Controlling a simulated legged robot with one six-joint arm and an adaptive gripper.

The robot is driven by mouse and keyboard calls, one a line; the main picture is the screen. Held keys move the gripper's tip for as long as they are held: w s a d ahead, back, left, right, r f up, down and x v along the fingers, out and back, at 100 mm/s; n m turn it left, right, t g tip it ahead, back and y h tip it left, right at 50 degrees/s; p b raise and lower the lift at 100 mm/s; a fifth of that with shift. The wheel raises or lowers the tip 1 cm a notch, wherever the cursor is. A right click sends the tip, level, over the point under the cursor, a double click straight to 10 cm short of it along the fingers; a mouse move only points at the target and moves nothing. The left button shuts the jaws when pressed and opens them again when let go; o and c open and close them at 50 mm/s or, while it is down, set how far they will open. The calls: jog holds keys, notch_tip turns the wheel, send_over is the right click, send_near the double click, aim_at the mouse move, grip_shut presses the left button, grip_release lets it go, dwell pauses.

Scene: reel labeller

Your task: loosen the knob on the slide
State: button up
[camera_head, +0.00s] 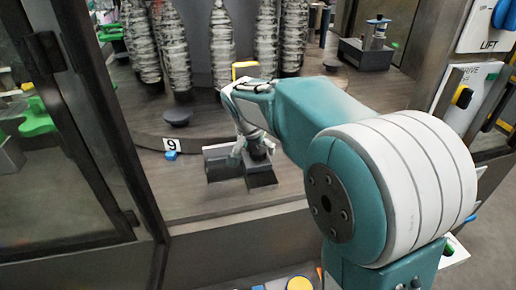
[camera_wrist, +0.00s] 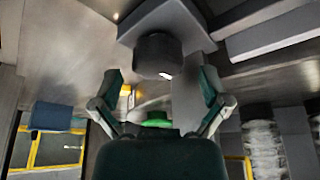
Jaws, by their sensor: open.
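The dark round knob (camera_wrist: 158,52) is in the upper middle of the wrist view, with a small white mark at its lower edge. It sits against a grey block of the slide (camera_wrist: 190,18). My gripper (camera_wrist: 160,84) is open, with one finger on each side of the knob's line and the knob just beyond or level with the fingertips; I cannot tell which. No contact shows. In the head view my gripper (camera_head: 250,143) points down over the knob (camera_head: 258,151). The grey slide block (camera_head: 224,167) is partly hidden by the gripper.
A dark disc (camera_head: 177,117) and several wrapped bottle-like columns (camera_head: 222,50) stand behind. A dark door frame (camera_head: 100,110) is at left. The front deck is bare.

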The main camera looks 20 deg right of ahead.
jog(key=shift+w+d+f, duration=0.1)
jog(key=shift+f, duration=0.25)
jog(key=c, duration=1.2)
jog(key=shift+o, duration=0.2)
